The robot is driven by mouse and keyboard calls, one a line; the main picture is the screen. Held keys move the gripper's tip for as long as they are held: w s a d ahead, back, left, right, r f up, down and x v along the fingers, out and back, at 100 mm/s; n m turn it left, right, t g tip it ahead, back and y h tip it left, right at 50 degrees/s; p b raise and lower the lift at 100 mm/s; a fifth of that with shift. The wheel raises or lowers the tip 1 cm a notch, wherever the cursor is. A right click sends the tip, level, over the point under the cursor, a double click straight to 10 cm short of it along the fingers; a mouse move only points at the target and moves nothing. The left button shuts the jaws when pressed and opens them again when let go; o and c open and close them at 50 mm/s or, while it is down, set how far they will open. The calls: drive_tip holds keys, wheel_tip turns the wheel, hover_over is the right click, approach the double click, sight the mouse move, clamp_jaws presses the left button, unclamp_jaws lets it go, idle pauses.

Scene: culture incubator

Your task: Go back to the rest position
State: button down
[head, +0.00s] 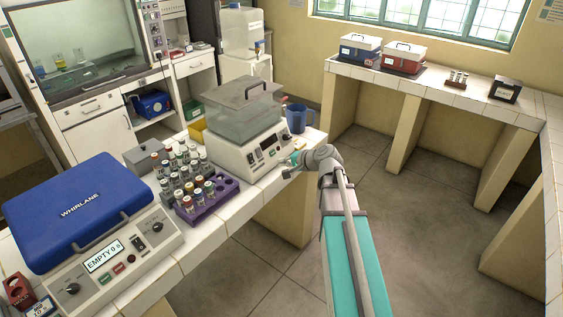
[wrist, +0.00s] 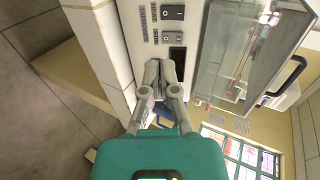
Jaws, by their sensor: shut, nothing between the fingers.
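My gripper (head: 288,168) is at the front of the water bath (head: 232,160), close to its control panel (head: 268,143). In the wrist view the two grey fingers of my gripper (wrist: 161,68) are together with nothing between them, and their tips are by the panel's dark display (wrist: 177,54). I cannot tell whether they touch the panel. My teal arm reaches in from the lower right of the head view.
A purple rack (head: 209,206) of capped tubes and a blue-lidded centrifuge (head: 80,210) reading "EMPTY" stand left on the tiled bench. A blue mug (head: 296,118) stands behind the bath. The floor (head: 380,190) to the right is clear, up to another counter (head: 440,84).

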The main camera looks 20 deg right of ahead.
drive_tip(key=s+a+f+n+g+h, duration=0.3)
drive_tip(key=s+a+f+n+g, duration=0.2)
drive_tip(key=s, duration=0.4)
drive_tip(key=s+a+f+n+g+h, duration=0.4)
drive_tip(key=s+a+n+g, duration=0.1)
drive_tip(key=s, duration=0.5)
drive_tip(key=shift+s+f+n, duration=0.2)
drive_tip(key=shift+f+n, duration=0.2)
drive_tip(key=shift+n, duration=0.2)
drive_tip(key=shift+w, duration=0.1)
